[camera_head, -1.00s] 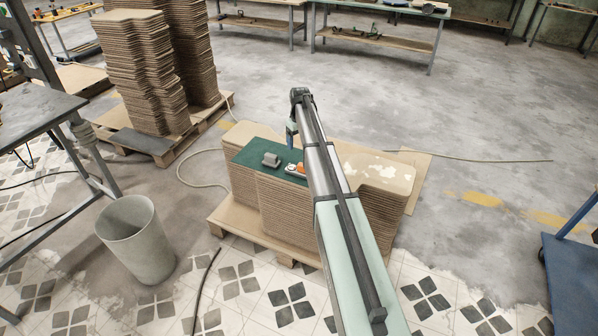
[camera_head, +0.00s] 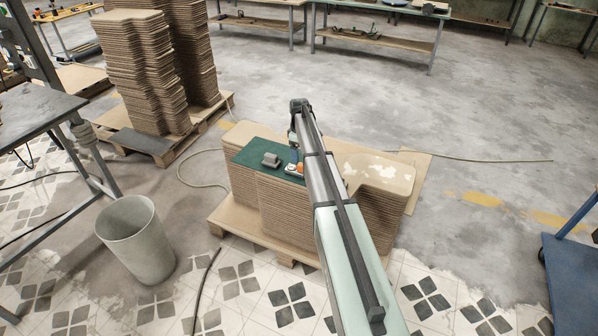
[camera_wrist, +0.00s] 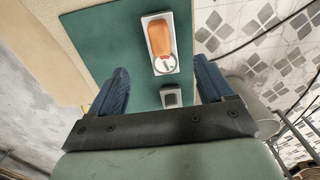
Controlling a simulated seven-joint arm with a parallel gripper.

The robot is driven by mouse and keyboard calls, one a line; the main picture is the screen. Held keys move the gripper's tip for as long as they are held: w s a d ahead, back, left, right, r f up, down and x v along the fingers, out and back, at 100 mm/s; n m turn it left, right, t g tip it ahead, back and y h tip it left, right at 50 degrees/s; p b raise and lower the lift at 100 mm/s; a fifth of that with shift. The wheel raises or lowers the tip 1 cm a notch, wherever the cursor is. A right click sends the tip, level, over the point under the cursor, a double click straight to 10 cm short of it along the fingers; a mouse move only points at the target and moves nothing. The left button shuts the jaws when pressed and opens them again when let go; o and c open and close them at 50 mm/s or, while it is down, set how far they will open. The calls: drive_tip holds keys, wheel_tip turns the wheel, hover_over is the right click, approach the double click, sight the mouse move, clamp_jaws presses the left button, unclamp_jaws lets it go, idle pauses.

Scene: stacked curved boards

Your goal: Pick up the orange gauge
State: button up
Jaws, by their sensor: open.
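In the wrist view the gauge lies ahead of the gap between the fingers, with nothing held. In the head view my gripper (camera_head: 294,156) is low above the mat, just left of the gauge.
The mat lies on stacked curved boards (camera_head: 285,210) on a pallet. A grey bin (camera_head: 137,240) stands at the front left. Bare board (camera_head: 380,172) lies right of my arm.

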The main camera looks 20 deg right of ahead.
sight(300, 164)
drive_tip(key=shift+s+f, duration=0.2)
drive_tip(key=shift+f, duration=4.15)
drive_tip(key=shift+c, duration=0.3)
drive_tip(key=c, duration=1.2)
